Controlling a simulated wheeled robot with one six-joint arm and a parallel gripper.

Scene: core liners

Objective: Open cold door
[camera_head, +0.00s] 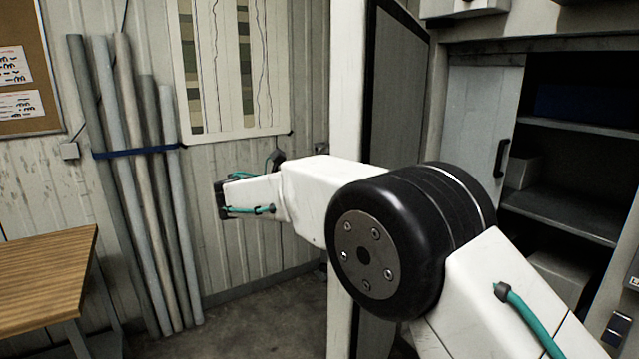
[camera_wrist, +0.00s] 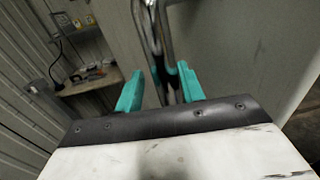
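A thick white slab edge (camera_head: 345,90) stands upright mid-view in the head view, with a dark-framed grey panel (camera_head: 398,90) on its right; it looks like the cold door, standing edge-on. In the wrist view a pale flat surface (camera_wrist: 235,50) fills the right side. A metal bar handle (camera_wrist: 158,35) runs down in front of it, between the teal fingers of my gripper (camera_wrist: 160,88). The fingers are apart, and the bar is nearer the right one; contact is unclear.
Several long tubes (camera_head: 150,180) lean on the left wall, held by a blue strap. A wooden table (camera_head: 45,275) stands at the left edge. A cabinet with a sliding door (camera_head: 478,110) and dark shelves (camera_head: 570,210) is on the right. Floor (camera_head: 265,315) is clear below my arm.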

